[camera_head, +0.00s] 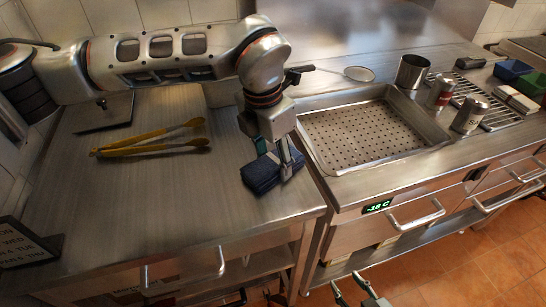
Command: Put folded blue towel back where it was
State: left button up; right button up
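The folded blue towel (262,175) lies on the steel counter near its right front corner. My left gripper (274,160) points down at the towel from above. Its fingers are apart, one at the towel's far edge and one over its right part. I cannot tell whether they press on the cloth. My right gripper (355,290) is low at the bottom edge, in front of the drawers, with its fingers apart and nothing seen between them.
Yellow tongs (150,142) lie on the counter left of the towel. A perforated steel basin (365,135) is to the right, with a steel pot (411,72) and shakers (469,116) beyond. A dark sign (28,245) stands at the left front. The counter's front middle is clear.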

aim_at(268, 166)
pick_arm(q)
jog(key=shift+o, duration=1.3)
jog(key=shift+r, duration=0.1)
notch_tip(268, 166, up, 12)
jog(key=s+a, duration=0.1)
